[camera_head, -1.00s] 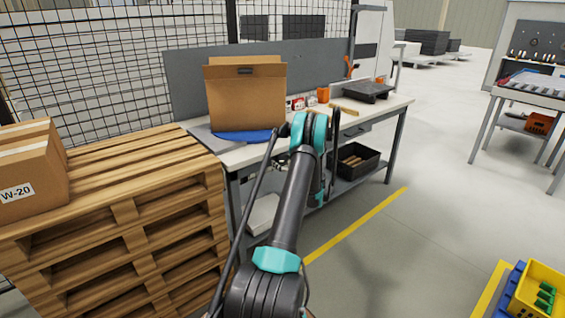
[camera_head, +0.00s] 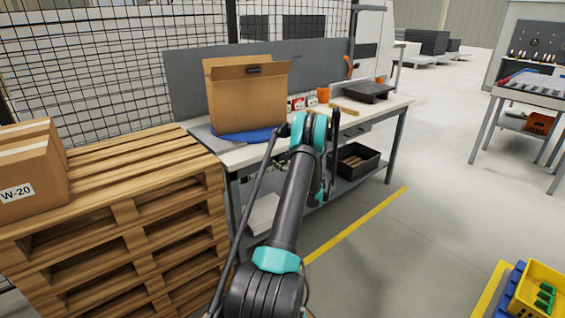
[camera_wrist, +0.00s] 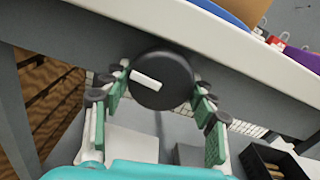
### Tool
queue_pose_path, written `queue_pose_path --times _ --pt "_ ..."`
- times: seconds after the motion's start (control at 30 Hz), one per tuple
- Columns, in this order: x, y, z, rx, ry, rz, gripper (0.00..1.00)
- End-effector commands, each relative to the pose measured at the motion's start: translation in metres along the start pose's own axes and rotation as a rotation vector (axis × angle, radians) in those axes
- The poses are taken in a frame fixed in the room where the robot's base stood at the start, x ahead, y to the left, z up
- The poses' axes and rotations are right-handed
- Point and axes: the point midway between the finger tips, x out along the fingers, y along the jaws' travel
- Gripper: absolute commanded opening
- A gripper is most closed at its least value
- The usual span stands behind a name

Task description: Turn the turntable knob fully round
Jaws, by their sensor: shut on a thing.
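The turntable knob (camera_wrist: 174,88) is a round black disc with a white bar mark, at the table's front edge in the wrist view. The mark points left and slightly up. My gripper (camera_wrist: 156,94) is shut on the knob, with its green-padded fingers on the left and right of it. The blue turntable (camera_head: 250,136) lies on the table and carries an upright cardboard box (camera_head: 243,103), turned at an angle. In the head view my arm hides the knob and the fingers.
A wooden pallet stack (camera_head: 130,190) stands close on the left with a carton. A black bin (camera_head: 357,161) sits on the lower shelf.

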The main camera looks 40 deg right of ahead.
Motion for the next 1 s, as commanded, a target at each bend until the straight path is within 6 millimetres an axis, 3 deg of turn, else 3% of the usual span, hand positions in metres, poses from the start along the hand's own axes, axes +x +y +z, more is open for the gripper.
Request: queue_pose_path --times 0.2,0.47,0.5,0.63,1.0 --pt "-0.0002 -0.0003 -0.0001 -0.111 0.000 0.000 0.29" --pt "-0.0002 -0.0003 -0.0001 -0.117 0.000 0.000 0.29" --pt "-0.0002 -0.0003 -0.0001 -0.116 0.000 0.000 0.59" --pt "-0.0002 -0.0003 -0.0001 -0.116 0.000 0.000 0.75" --pt "-0.0023 -0.0007 -0.0001 -0.116 0.000 -0.001 0.78"
